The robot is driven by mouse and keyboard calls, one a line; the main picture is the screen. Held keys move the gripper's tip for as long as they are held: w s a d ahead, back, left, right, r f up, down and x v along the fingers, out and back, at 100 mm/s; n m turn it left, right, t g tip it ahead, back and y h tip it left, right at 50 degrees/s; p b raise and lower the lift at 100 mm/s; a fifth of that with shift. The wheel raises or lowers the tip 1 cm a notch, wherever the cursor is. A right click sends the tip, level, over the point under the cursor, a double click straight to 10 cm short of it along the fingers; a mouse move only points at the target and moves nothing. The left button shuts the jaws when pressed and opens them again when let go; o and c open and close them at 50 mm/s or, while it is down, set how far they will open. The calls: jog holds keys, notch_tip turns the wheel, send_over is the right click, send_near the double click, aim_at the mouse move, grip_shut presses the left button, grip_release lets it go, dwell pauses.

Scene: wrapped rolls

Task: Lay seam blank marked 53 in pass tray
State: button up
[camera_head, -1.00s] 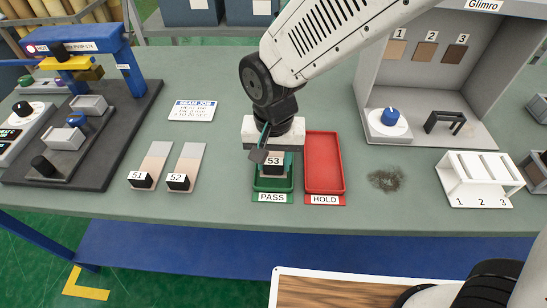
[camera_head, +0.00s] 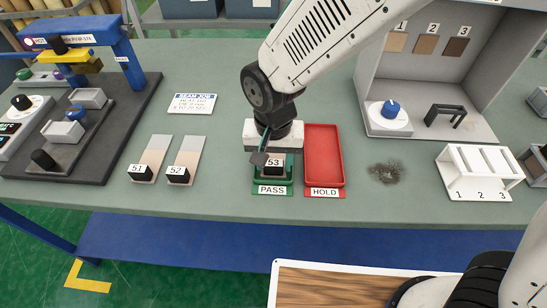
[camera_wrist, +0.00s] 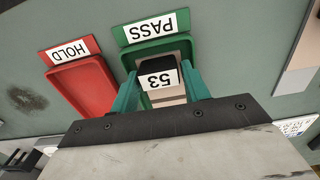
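The seam blank marked 53 (camera_head: 273,163) has a black block with a white number label and a pale strip, partly hidden under my gripper. It is within the green pass tray (camera_head: 272,182), low between the walls; I cannot tell whether it touches the floor. In the wrist view, the 53 block (camera_wrist: 160,78) sits between the two teal fingers of my gripper (camera_wrist: 162,82), which appear to press on its sides. The pass tray's PASS label (camera_wrist: 151,27) shows just beyond it.
The red hold tray (camera_head: 324,156) stands empty directly right of the pass tray. Blanks 51 (camera_head: 150,157) and 52 (camera_head: 185,158) lie to the left. A dark smudge (camera_head: 386,173) and a white slotted rack (camera_head: 478,172) are to the right.

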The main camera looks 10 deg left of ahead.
jog(key=shift+o, duration=1.4)
jog(key=shift+r, duration=3.9)
jog(key=s+d+r, duration=0.3)
jog(key=d, duration=0.7)
jog(key=s+d+r+t, duration=0.1)
jog(key=s+d+r, duration=0.3)
jog(key=d, duration=0.6)
jog(key=s+d+r, duration=0.3)
jog(key=d+r, duration=0.1)
jog(key=d, duration=0.7)
jog(key=shift+s+r+m, duration=0.2)
jog(key=shift+s+m, duration=0.1)
jog(key=shift+s, duration=0.1)
